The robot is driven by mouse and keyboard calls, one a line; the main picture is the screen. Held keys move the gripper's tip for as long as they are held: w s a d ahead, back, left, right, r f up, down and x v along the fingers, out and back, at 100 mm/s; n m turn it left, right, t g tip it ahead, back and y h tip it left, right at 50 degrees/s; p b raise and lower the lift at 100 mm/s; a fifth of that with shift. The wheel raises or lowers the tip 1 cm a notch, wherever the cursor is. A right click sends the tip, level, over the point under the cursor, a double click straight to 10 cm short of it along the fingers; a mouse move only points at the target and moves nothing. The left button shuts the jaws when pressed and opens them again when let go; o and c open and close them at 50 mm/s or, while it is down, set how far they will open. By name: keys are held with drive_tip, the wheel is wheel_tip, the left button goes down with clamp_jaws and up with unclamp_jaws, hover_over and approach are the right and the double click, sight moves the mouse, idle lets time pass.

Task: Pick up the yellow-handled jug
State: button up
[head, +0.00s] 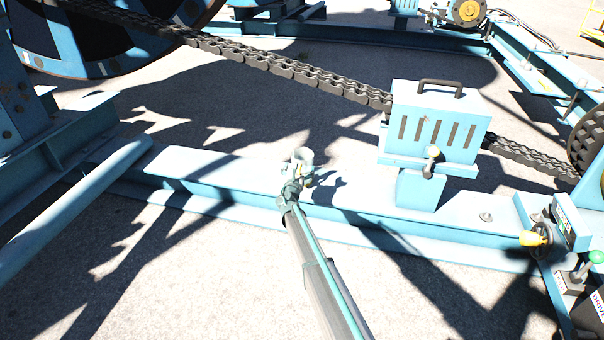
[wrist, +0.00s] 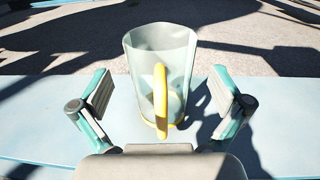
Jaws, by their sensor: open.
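The jug (wrist: 148,58) is clear with a yellow handle (wrist: 161,95) that faces my gripper. It stands upright on the light blue beam (wrist: 38,115) in the wrist view. My gripper (wrist: 165,97) is open, with one finger to the left and one to the right of the jug's near side and handle. I see a gap between each finger and the jug. In the head view the jug (head: 303,156) is small and pale at the end of my arm, and my gripper (head: 295,182) partly covers it.
A blue slotted box (head: 435,125) with a dark top handle stands on the beam to the right. A heavy chain (head: 270,62) runs behind. A control panel with a green knob (head: 596,257) is at the far right. The beam left of the jug is clear.

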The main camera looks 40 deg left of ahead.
sight(300, 164)
drive_tip(key=b+x, duration=0.2)
drive_tip(key=x, duration=0.2)
drive_tip(key=shift+a+f, duration=0.1)
drive_tip(key=shift+f, duration=0.1)
drive_tip(key=shift+w+a+r, duration=0.15)
drive_tip(key=shift+w+a, duration=0.05)
drive_tip(key=shift+w, duration=0.2)
drive_tip(key=c, duration=1.3)
drive_tip(key=shift+o, duration=0.2)
